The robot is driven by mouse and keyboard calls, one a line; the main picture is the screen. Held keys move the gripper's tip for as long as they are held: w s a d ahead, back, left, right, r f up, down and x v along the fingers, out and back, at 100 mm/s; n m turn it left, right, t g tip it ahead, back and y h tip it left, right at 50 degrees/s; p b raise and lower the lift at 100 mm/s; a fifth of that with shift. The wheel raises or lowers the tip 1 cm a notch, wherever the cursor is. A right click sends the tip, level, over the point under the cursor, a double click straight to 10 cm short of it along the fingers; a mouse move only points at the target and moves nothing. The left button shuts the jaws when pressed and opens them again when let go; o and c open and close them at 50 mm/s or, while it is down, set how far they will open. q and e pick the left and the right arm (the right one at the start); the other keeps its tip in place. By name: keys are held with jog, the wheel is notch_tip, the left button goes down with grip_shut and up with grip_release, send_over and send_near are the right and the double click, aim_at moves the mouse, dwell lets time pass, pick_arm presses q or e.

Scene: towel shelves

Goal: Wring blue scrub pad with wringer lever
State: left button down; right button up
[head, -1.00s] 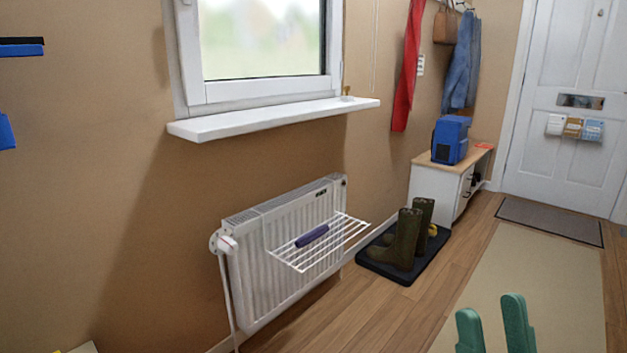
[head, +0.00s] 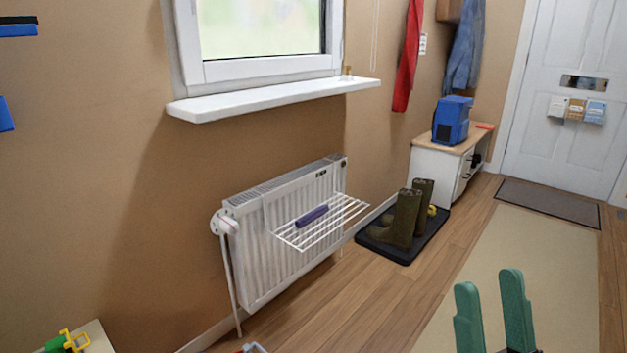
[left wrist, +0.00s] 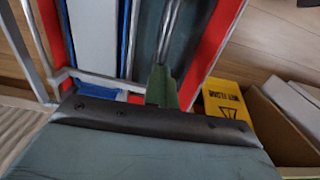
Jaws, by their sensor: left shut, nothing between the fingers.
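In the left wrist view, my left gripper (left wrist: 160,84) shows its green fingers closed together, with nothing seen between them. It is over a red-sided wringer (left wrist: 212,45) with grey bars and panels. A pale grey bar (left wrist: 98,80), possibly part of the lever, crosses just left of the fingers. A blue patch (left wrist: 100,90) shows below that bar; I cannot tell whether it is the scrub pad. In the head view, my right gripper (head: 489,280) is open and empty at the lower right, over the runner. My left gripper is outside the head view.
A purple-blue roll (head: 312,215) lies on a white rack (head: 345,212) at the radiator (head: 290,240). Boots (head: 405,220) stand on a dark tray (head: 385,250). A yellow sign (left wrist: 226,98) and cardboard box (left wrist: 270,120) lie right of the wringer. The runner (head: 540,260) is clear.

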pick_arm(q)
jog(key=shift+d, duration=0.1)
dwell(0.4)
notch_tip(320, 180, up, 8)
jog(key=p, duration=0.9)
